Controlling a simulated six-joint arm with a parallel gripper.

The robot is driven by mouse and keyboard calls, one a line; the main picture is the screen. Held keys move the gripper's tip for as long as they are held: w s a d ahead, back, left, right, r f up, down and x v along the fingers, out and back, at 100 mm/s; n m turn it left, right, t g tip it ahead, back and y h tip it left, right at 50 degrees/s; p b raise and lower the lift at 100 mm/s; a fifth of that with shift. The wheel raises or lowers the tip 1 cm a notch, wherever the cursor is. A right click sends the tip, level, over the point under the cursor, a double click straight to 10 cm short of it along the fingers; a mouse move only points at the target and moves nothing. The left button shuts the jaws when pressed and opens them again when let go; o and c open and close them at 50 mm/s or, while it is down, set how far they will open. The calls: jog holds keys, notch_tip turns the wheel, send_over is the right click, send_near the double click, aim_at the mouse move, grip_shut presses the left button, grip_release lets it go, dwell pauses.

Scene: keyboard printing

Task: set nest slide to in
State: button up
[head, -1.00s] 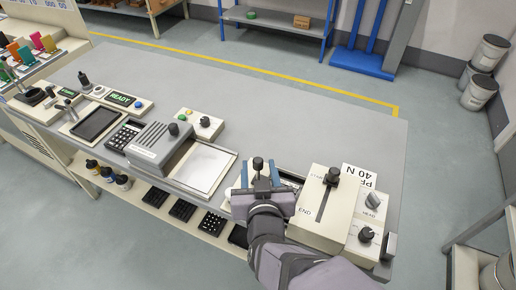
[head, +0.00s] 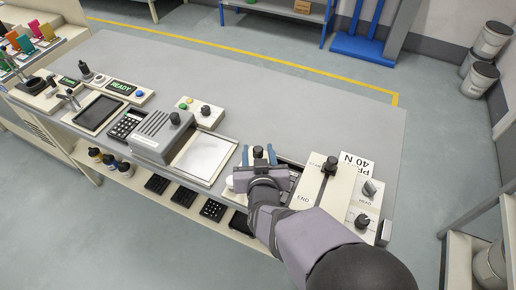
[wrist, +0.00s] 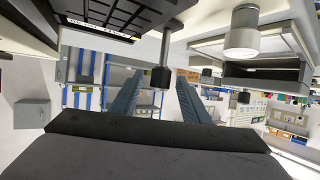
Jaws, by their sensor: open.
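My gripper (head: 258,154) is open at the front of the bench, its two blue fingers pointing away from my arm. A black knob (head: 258,151) shows between the fingers. In the wrist view, which looks upside down, the black knob (wrist: 161,78) sits on a thin rod and appears between the two fingertips (wrist: 160,76), with a gap on each side. I cannot tell whether it is fully within the fingers' depth. This knob appears to be the nest slide's handle. The slide's body is mostly hidden by my gripper and arm.
Right of my gripper stands a cream unit with a black slot lever (head: 329,166) and dials (head: 362,221). To the left are a white plate (head: 204,157), a grey vented box (head: 160,136) and a keypad (head: 127,124). The bench behind (head: 300,117) is clear.

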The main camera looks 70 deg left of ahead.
jog(key=shift+w+a+f, duration=0.1)
jog(key=shift+a+f, duration=0.05)
jog(key=shift+a, duration=0.3)
grip_shut()
jog(key=w+d+b, duration=0.2)
jog(key=w+d, duration=0.3)
jog(key=shift+w+d+b, duration=0.25)
jog(key=shift+w+b, duration=0.05)
jog(key=shift+b, duration=0.1)
grip_release()
jog(key=shift+s, duration=0.1)
jog(key=shift+b+v, duration=0.5)
jog(key=shift+v, duration=3.1)
